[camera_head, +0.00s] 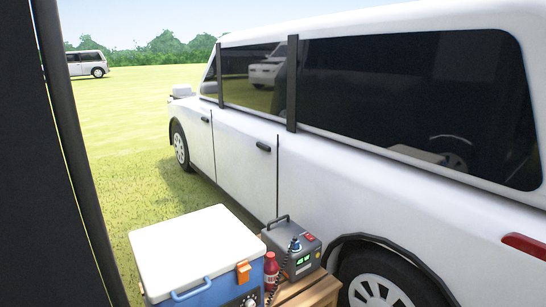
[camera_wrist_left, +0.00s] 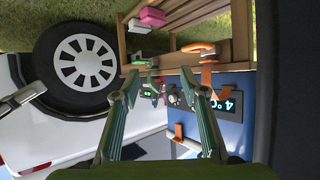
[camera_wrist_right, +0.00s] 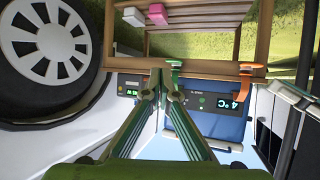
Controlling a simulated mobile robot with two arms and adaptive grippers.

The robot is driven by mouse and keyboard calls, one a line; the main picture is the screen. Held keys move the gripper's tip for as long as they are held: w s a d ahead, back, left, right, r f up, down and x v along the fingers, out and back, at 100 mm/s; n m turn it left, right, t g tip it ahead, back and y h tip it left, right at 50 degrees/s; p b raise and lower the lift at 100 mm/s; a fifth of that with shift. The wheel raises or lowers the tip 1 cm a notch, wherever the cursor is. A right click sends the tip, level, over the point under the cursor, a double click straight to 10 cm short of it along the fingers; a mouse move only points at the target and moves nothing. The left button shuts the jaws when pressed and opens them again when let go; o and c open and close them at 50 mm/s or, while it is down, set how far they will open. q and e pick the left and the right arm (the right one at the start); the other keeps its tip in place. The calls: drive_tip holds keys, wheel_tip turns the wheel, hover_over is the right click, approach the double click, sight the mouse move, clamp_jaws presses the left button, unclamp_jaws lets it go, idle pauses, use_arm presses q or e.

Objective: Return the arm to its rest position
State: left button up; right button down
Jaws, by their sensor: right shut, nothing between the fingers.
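My left gripper (camera_wrist_left: 162,82) shows in the left wrist view with its two green fingers spread apart and nothing between them. My right gripper (camera_wrist_right: 160,74) shows in the right wrist view with its fingertips together and empty. Both wrist cameras face a wooden stand, with its edge and hooks beyond the fingers. Neither gripper shows in the head view. How far the fingers are from the stand is hard to tell.
A blue cooler with a white lid (camera_head: 190,245), a red bottle (camera_head: 271,270) and a grey power box (camera_head: 296,250) sit on a wooden stand (camera_head: 312,292) beside a white van (camera_head: 240,150). An orange hook (camera_wrist_right: 245,78) and a green hook (camera_wrist_right: 173,64) hang on its edge.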

use_arm(q)
drive_tip(key=s+a+f+g+y+p, duration=0.1)
drive_tip(key=s+a+f+g+p, duration=0.2)
drive_tip(key=s, duration=0.8)
drive_tip(key=s+a+f+g+y+p, duration=0.1)
drive_tip(key=s+a+f+g+p, duration=0.2)
drive_tip(key=s, duration=0.8)
drive_tip(key=s+a+f+g+y+p, duration=0.1)
drive_tip(key=s+a+f+g+p, duration=0.2)
drive_tip(key=s, duration=0.9)
drive_tip(key=shift+a+f+n+g+p, duration=0.35)
drive_tip(key=shift+f+g+p, duration=0.2)
drive_tip(key=shift+g+p, duration=0.5)
use_arm(e)
drive_tip(key=s+d+f+g+h, duration=0.1)
drive_tip(key=s+d+f+g, duration=0.2)
drive_tip(key=s, duration=0.8)
drive_tip(key=s+d+f+g+h, duration=0.1)
drive_tip(key=s+d+f+g, duration=0.2)
drive_tip(key=s, duration=0.8)
drive_tip(key=s+d+f+g+h, duration=0.1)
drive_tip(key=s+d+f+g, duration=0.2)
drive_tip(key=s, duration=0.9)
drive_tip(key=shift+d+f+m+g, duration=0.35)
drive_tip(key=shift+f+g, duration=0.2)
drive_tip(key=shift+g, duration=0.55)
